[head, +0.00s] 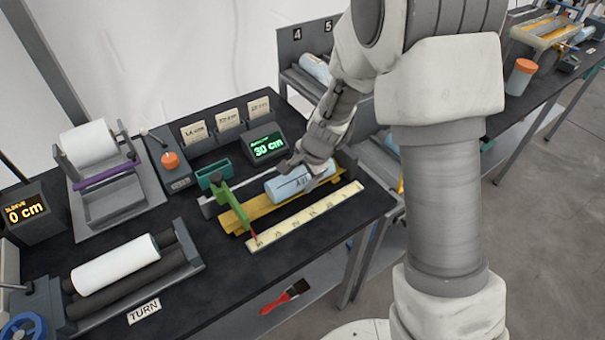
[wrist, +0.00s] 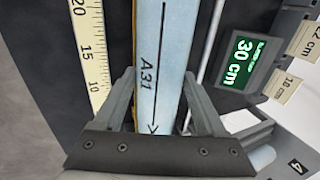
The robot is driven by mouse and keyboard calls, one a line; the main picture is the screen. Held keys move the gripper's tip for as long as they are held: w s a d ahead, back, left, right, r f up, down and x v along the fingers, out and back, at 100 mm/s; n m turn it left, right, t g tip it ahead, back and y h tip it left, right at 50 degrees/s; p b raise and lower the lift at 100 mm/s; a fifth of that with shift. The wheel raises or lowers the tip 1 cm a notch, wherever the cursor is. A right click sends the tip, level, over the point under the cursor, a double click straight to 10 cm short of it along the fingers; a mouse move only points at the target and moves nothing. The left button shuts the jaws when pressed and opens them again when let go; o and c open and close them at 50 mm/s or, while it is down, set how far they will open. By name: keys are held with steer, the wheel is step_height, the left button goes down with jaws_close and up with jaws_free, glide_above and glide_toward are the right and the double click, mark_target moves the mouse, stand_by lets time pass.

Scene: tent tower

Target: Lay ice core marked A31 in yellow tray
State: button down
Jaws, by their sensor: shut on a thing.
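The pale blue ice core (head: 287,186) marked A31 is at the yellow tray (head: 238,219) on the dark bench. In the wrist view the core (wrist: 166,42) shows its A31 writing and a black line with an arrow. My gripper (head: 303,164) is shut on the core, with one finger on each side (wrist: 158,78). Yellow edges of the tray (wrist: 119,35) show beside the core. I cannot tell whether the core rests on the tray or is just above it.
A green upright piece (head: 228,200) stands at the tray's left end. A ruler strip (head: 305,216) lies along its front. A display (head: 268,147) reads 30 cm behind it. A red brush (head: 287,296) lies below the bench.

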jaws_free()
steer(key=shift+f, duration=0.1)
steer(key=p+v, duration=0.4)
steer(key=v, duration=1.3)
steer(key=shift+r, duration=0.25)
steer(key=s+d+r+n+t+h, duration=0.1)
steer(key=s+d+r+n, duration=0.4)
steer(key=s, duration=0.4)
steer(key=s+d+r+n+t+h, duration=0.1)
steer(key=s+d+r+n, duration=0.4)
steer(key=s, duration=0.5)
step_height(320, 180, up, 2)
steer(key=shift+d+r+n, duration=0.15)
steer(key=shift+r+n, duration=0.05)
steer(key=shift+n, duration=0.4)
